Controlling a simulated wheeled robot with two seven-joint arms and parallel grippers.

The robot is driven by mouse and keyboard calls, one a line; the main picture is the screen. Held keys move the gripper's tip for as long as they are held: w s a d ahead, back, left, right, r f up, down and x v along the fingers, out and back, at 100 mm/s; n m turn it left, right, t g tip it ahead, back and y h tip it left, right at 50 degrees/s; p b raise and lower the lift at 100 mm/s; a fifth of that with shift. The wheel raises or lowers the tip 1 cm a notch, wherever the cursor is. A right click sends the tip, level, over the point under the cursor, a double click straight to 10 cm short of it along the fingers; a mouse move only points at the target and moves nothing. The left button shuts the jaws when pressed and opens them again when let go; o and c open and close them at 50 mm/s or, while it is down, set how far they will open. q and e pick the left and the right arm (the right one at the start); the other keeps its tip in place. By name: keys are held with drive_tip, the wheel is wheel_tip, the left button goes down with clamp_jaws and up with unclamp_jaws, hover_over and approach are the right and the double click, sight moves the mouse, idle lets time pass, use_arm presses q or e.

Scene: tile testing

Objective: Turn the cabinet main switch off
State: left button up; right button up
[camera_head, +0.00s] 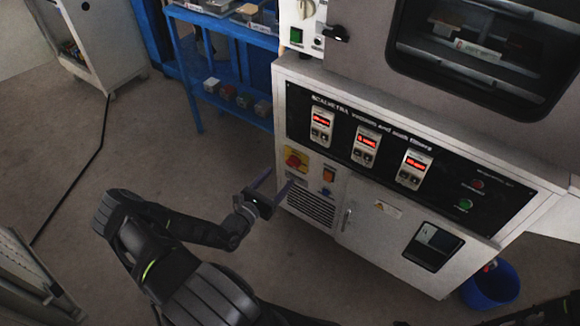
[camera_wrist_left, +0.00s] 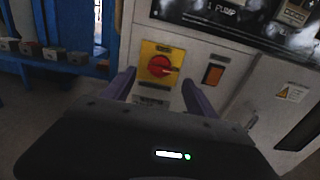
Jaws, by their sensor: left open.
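The cabinet main switch (camera_head: 294,161) is a red rotary knob on a yellow plate, low on the left of the cabinet front. In the left wrist view the red knob (camera_wrist_left: 160,66) appears between my finger tips, its grip lying roughly sideways. My left gripper (camera_head: 276,180) is open and empty, just in front of and slightly below the switch, apart from it as far as I can tell. Its two fingers (camera_wrist_left: 158,77) flank the knob in the wrist view. My right gripper is not seen.
An orange rocker switch (camera_head: 328,175) sits right of the main switch, with a vent grille (camera_head: 312,208) below. The black panel (camera_head: 447,180) carries several controls and red displays. A blue shelf (camera_head: 183,75) stands left, a blue bin (camera_head: 492,288) at right. The floor left is mostly clear.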

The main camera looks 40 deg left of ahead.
sight(291, 165)
use_arm(q)
drive_tip(key=w+b, duration=0.1)
drive_tip(key=w, duration=0.6)
drive_tip(key=c, duration=1.4)
